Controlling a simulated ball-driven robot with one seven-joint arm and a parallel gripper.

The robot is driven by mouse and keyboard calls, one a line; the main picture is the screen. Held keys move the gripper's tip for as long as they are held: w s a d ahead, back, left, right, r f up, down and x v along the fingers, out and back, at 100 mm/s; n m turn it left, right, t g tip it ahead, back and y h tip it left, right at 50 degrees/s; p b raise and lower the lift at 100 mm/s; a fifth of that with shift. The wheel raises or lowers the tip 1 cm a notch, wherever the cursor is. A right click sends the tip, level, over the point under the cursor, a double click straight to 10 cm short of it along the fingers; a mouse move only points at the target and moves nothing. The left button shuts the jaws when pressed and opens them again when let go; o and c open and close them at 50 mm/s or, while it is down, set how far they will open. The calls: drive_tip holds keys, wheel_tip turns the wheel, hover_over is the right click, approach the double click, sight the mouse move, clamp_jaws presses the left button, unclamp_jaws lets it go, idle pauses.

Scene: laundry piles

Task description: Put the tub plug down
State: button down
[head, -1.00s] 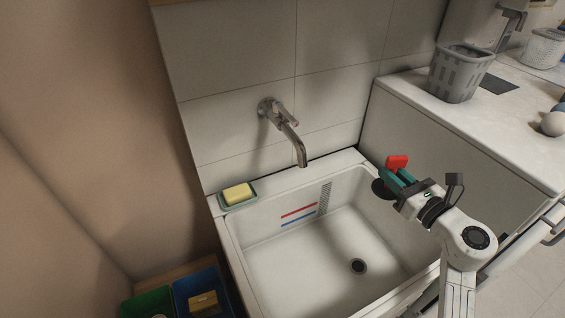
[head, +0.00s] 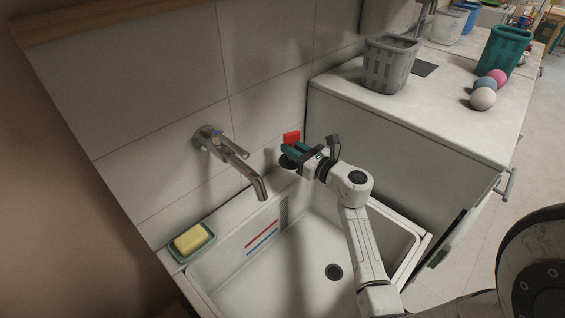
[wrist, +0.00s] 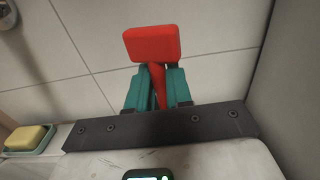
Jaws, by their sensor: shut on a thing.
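The tub plug has a red block handle (head: 291,137) and a dark round disc (head: 289,161) below it. My gripper (head: 293,150) has teal fingers and is shut on the plug's red stem. In the wrist view the red handle (wrist: 152,44) stands up above the teal fingers of my gripper (wrist: 157,78), with the stem between them; the disc is hidden there. The plug is held in the air near the back wall, right of the tap. The white tub (head: 215,270) lies below, with a dark drain hole (head: 334,272) in its floor.
A metal tap (head: 235,160) sticks out left of my gripper. A yellow soap (head: 190,239) in a green dish sits on the tub's back-left rim. A counter (head: 440,125) at the right carries a grey basket (head: 389,64), a teal basket (head: 502,50) and balls.

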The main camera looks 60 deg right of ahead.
drive_tip(key=w+f, duration=0.1)
drive_tip(key=w+d+f, duration=0.1)
drive_tip(key=f, duration=0.1)
drive_tip(key=w+d+f, duration=0.1)
drive_tip(key=f, duration=0.1)
drive_tip(key=shift+w+b, duration=0.1)
drive_tip(key=shift+b, duration=0.2)
drive_tip(key=f, duration=0.3)
drive_tip(key=shift+w+d, duration=0.1)
drive_tip(key=shift+w, duration=0.1)
drive_tip(key=shift+f, duration=0.25)
drive_tip(key=shift+f, duration=0.25)
drive_tip(key=c, duration=1)
unclamp_jaws()
drive_tip(key=shift+r, duration=0.1)
drive_tip(key=shift+c, duration=0.2)
